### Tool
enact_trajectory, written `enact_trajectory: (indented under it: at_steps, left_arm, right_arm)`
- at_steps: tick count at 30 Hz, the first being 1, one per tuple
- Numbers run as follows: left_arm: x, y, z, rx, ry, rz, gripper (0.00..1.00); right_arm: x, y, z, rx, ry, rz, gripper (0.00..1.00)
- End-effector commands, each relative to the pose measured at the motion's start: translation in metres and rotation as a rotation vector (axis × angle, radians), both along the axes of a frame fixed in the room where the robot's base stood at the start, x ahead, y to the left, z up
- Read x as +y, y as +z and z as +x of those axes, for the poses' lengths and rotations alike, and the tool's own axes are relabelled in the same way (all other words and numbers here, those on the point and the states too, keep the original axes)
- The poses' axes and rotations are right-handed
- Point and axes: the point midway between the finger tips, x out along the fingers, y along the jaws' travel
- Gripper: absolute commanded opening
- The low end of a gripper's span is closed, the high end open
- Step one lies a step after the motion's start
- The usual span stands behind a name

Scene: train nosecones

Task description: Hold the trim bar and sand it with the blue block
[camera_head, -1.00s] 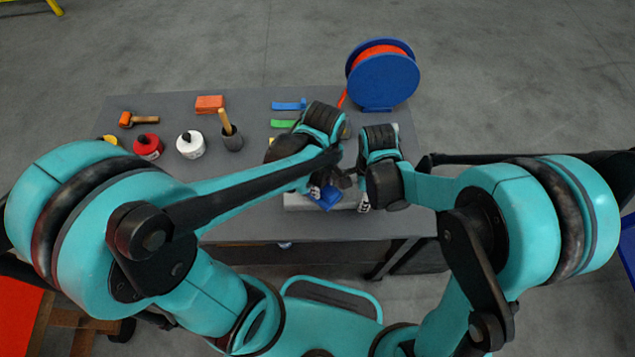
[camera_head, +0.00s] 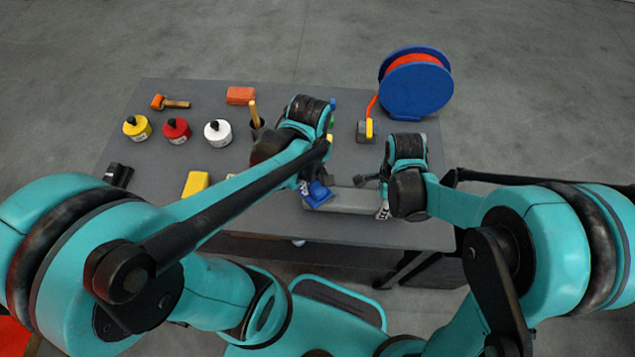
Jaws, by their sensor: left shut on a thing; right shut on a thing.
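The grey trim bar (camera_head: 345,203) lies along the front edge of the dark table. The blue block (camera_head: 317,194) is at the bar's left end, low over or on its top; I cannot tell whether they touch. My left gripper (camera_head: 309,186) is shut on the blue block, its fingers partly hidden by my arm. My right gripper (camera_head: 384,208) is at the bar's right end and shut on it, its fingers partly hidden by the wrist.
A blue reel with orange hose (camera_head: 416,84) stands at the back right. Yellow (camera_head: 138,128), red (camera_head: 177,131) and white (camera_head: 218,132) pots, an orange hammer (camera_head: 170,103), an orange block (camera_head: 241,95), a yellow block (camera_head: 196,184) and a black tool (camera_head: 118,175) lie on the left.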

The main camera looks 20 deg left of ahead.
Motion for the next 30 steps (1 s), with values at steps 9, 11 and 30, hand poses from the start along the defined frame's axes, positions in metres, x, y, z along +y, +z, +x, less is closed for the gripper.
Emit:
enact_trajectory:
  at_steps: [9,11,30]
  left_arm:
    - [0.0,0.029,0.0,0.0,0.0,0.0,0.06]
    - [0.0,0.034,-0.001,0.0,0.0,0.0,0.06]
    - [0.0,0.063,0.0,0.0,0.0,0.0,0.06]
  right_arm:
    - [0.0,0.0,0.0,-0.001,0.0,0.001,0.31]
    - [0.0,0.0,0.0,-0.001,0.0,0.001,0.31]
    - [0.0,0.0,0.0,-0.001,0.0,0.001,0.31]
